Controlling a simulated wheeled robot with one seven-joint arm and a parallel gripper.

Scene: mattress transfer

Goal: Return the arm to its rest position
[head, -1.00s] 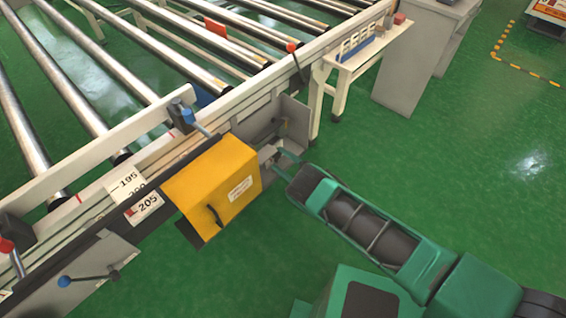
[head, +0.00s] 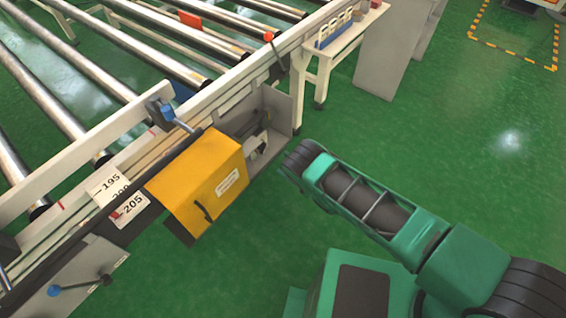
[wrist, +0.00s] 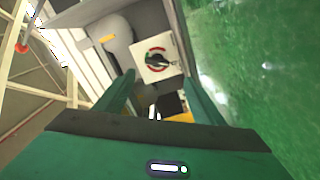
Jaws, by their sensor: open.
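My green arm (head: 370,205) reaches from the lower right towards the side of the roller conveyor (head: 100,150). In the head view its end stops short of an open grey metal box (head: 278,125), and the fingers are hidden there. In the wrist view my gripper (wrist: 157,97) shows two green fingers spread apart with nothing between them. Beyond the fingertips is a white square panel (wrist: 172,50) with a red-marked round dark switch, beside the grey box wall (wrist: 183,25). The fingers appear clear of the switch.
A yellow cover (head: 200,180) sticks out from the conveyor beside the grey box. A white side table (head: 345,35) and a grey cabinet (head: 385,60) stand behind. The green floor (head: 470,150) to the right is open.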

